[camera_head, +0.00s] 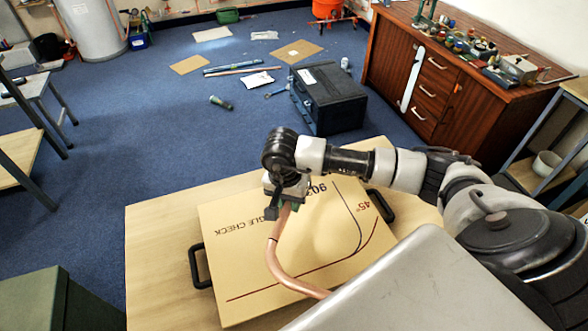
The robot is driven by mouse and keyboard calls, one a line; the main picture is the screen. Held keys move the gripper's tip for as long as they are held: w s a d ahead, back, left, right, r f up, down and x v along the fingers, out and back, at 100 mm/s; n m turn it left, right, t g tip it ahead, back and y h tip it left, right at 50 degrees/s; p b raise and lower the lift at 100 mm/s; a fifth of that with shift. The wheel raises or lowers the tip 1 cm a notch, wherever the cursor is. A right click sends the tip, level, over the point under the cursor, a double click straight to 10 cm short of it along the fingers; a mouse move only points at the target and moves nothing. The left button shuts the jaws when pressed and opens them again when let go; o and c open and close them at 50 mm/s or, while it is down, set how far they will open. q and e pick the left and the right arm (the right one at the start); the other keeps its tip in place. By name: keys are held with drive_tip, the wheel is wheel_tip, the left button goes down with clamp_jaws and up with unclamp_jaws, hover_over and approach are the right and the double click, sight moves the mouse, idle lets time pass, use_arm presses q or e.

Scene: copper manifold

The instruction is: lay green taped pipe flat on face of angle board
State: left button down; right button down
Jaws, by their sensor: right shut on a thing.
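The angle board (226,262) is a pale yellow panel lying on the wooden table, marked "ANGLE CHECK", 90 and 45°, with red and dark lines. My right gripper (285,202) points down over the board and is shut on the green taped pipe (274,262). The pipe is copper and bent, with a bit of green tape showing at the jaws. It runs down from the jaws and curves right towards the near edge, where my own grey body hides its far end. Whether it touches the board I cannot tell. My left gripper is not in view.
The board has black handles at its left (199,266) and right (381,206) sides. The wooden table (155,235) has free room left of the board. A black toolbox (329,100) stands on the blue floor beyond. A wooden cabinet (440,80) stands at back right.

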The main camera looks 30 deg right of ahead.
drive_tip(key=shift+w+d+r+m+g+y+b, duration=0.15)
drive_tip(key=shift+w+d+r+m+b, duration=0.15)
drive_tip(key=shift+w+d+m+b, duration=1.05)
drive_tip(key=shift+w+d+r+m+g+y+b, duration=0.1)
drive_tip(key=shift+w+d+r+m+y+b, duration=0.25)
drive_tip(key=shift+w+m, duration=1.1)
drive_tip(key=shift+w+d+r+m+g+b, duration=0.2)
drive_tip(key=shift+w+d+m+b, duration=0.45)
drive_tip(key=shift+m, duration=1.55)
wheel_tip(320, 180, down, 6)
drive_tip(key=b, duration=0.4)
drive_tip(key=shift+s, duration=0.15)
drive_tip(key=c, duration=0.6)
unclamp_jaws()
drive_tip(key=shift+r, duration=0.15)
